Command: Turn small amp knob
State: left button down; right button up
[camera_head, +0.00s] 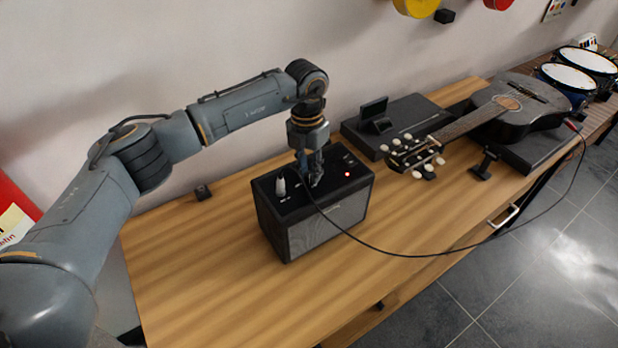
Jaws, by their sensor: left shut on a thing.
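The small black amp (321,223) stands upright on the wooden table, with a grey speaker grille on its front. Its top panel carries a light-coloured upright piece (280,187) at the left, a lit red light at the right and other small controls. My left gripper (312,180) reaches straight down onto the middle of the top panel. Its fingers are shut on an amp knob, which they mostly hide. My right gripper is not in view.
Drums (588,62) stand far right.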

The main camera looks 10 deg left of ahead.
pick_arm(q)
jog(key=m+b, duration=0.2)
jog(key=shift+f+m, duration=0.2)
jog(key=shift+m, duration=0.2)
jog(key=m+b, duration=0.2)
jog(key=shift+m, duration=0.4)
jog(key=m+b, duration=0.2)
jog(key=m, duration=0.1)
jog(key=shift+r, duration=0.1)
jog(key=shift+d+r+m+b, duration=0.1)
jog(key=shift+m+b, duration=0.45)
jog(key=shift+m, duration=0.85)
jog(key=c, duration=1.2)
grip_release()
jog(key=shift+o, duration=0.2)
jog(key=shift+r, duration=0.1)
notch_tip(320, 180, up, 12)
jog(key=shift+w, duration=0.2)
